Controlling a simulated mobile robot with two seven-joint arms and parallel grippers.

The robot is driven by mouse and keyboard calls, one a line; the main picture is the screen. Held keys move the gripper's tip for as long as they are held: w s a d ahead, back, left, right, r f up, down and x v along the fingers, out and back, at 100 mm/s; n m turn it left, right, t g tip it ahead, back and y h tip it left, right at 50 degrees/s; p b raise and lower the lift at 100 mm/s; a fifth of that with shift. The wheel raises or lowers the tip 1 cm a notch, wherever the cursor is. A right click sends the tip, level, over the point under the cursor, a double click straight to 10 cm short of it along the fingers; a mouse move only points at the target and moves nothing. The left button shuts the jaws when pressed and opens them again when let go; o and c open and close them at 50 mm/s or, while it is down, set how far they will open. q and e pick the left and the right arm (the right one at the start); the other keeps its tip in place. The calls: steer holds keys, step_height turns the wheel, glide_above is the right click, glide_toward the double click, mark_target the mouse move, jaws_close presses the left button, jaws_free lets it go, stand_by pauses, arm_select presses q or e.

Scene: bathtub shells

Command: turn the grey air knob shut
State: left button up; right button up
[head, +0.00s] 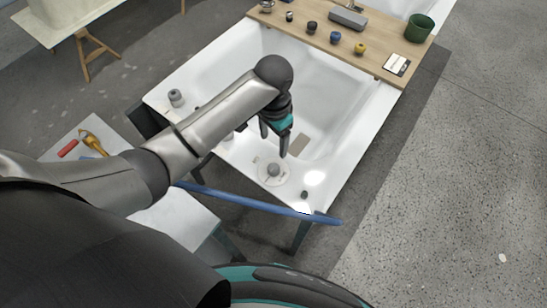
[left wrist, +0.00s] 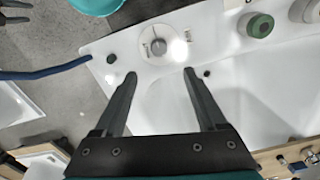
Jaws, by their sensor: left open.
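A grey knob (head: 273,170) sits on a round white dial plate on the near rim of the white bathtub shell (head: 330,193). In the left wrist view the grey knob (left wrist: 158,47) is at the top middle, with small marks on its plate too small to read. My left gripper (head: 274,145) is open and empty above the tub rim, apart from the knob. In the left wrist view its two fingertips (left wrist: 160,73) are spread, with the knob ahead of the gap between them.
Another grey knob (head: 176,97) stands at the left corner. A blue pole (head: 255,204) crosses the near end. A wooden board (head: 385,43) bears several knobs and a green pot (head: 419,28).

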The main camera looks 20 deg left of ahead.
mark_target(273, 168)
arm_select(q)
step_height(273, 168, down, 13)
steer(key=b, duration=0.3)
steer(key=shift+s+r, duration=0.1)
steer(key=shift+r, duration=0.05)
steer(key=shift+f, duration=0.45)
arm_select(e)
steer(key=f, duration=0.3)
steer(key=shift+s+d+f, duration=0.2)
steer(key=shift+s, duration=0.1)
arm_select(q)
steer(key=shift+c, duration=0.4)
steer(key=c, duration=0.3)
jaws_close()
arm_select(e)
steer(key=shift+s, duration=0.25)
